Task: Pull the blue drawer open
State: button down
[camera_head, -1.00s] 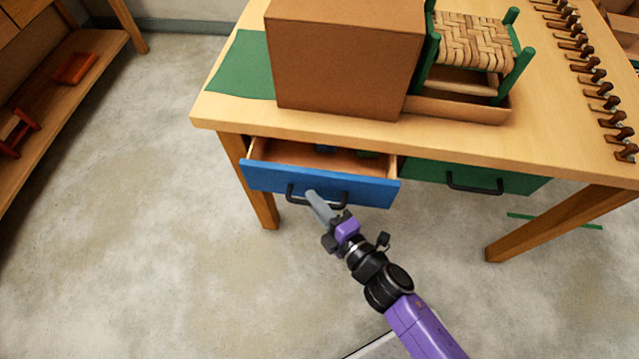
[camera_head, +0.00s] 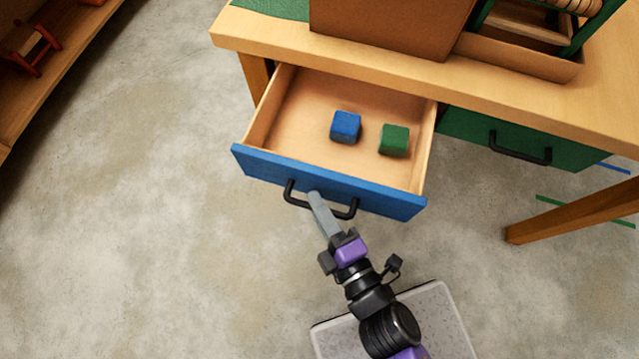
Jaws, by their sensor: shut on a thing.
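The blue drawer (camera_head: 375,194) stands well out from under the wooden table, and its inside shows. A blue cube (camera_head: 345,126) and a green cube (camera_head: 394,139) lie on its floor, apart from each other. Its black handle (camera_head: 291,194) is on the front face. My gripper (camera_head: 316,198) is at the middle of that handle, with its grey fingers shut on it. The fingers hide the handle's middle part.
A shut green drawer (camera_head: 562,151) with a black handle is to the right. A table leg (camera_head: 570,212) stands at right. The floor (camera_head: 150,230) at left is clear.

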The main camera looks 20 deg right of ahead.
jog(key=c, duration=1.5)
grip_release()
jog(key=shift+o, duration=0.2)
jog(key=shift+s, duration=0.1)
jog(key=v, duration=0.7)
jog(key=shift+s+b, duration=0.3)
